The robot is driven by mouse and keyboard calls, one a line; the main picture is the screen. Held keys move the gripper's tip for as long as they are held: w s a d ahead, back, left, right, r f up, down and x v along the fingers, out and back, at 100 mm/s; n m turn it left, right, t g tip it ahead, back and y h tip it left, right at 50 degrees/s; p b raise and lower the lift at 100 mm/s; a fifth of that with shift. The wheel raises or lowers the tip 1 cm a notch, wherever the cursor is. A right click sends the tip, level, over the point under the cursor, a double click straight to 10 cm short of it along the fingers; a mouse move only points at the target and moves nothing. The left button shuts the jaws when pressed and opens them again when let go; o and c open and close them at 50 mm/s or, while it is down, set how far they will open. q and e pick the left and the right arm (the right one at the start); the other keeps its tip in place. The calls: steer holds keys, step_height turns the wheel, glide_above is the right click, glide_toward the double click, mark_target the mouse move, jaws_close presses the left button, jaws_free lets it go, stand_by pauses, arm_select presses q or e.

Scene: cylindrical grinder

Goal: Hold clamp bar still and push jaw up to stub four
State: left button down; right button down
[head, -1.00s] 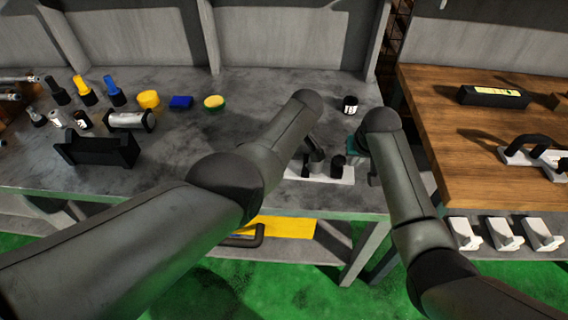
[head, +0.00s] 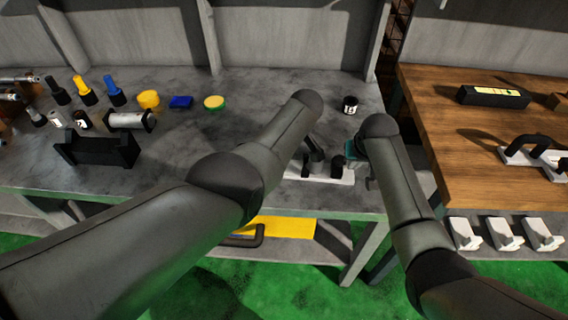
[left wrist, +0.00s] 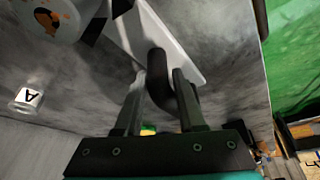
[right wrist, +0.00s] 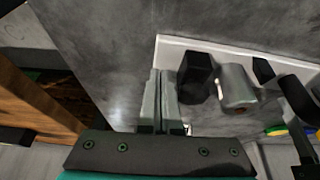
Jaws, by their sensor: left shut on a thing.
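A white plate (head: 318,180) lies on the bench near its front edge, with dark parts standing on it. My left gripper (left wrist: 160,95) is shut on a black curved bar (left wrist: 158,72), apparently the clamp bar. My right gripper (right wrist: 160,100) has its fingers together, with nothing seen between them. They are beside a black block (right wrist: 195,78), perhaps the jaw; contact is unclear. A grey cylinder (right wrist: 237,88) stands beyond the block. In the head view my left forearm hides part of the plate, and my right gripper (head: 352,152) is at the plate's right end. I cannot tell the stubs apart.
A black jar (head: 350,105) with a white label stands behind the plate. A wooden table (head: 450,140) is at right, past a gap. The bench middle is mostly clear.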

steer(key=shift+f, duration=0.5)
steer(key=shift+r, duration=0.15)
steer(key=shift+r, duration=1.65)
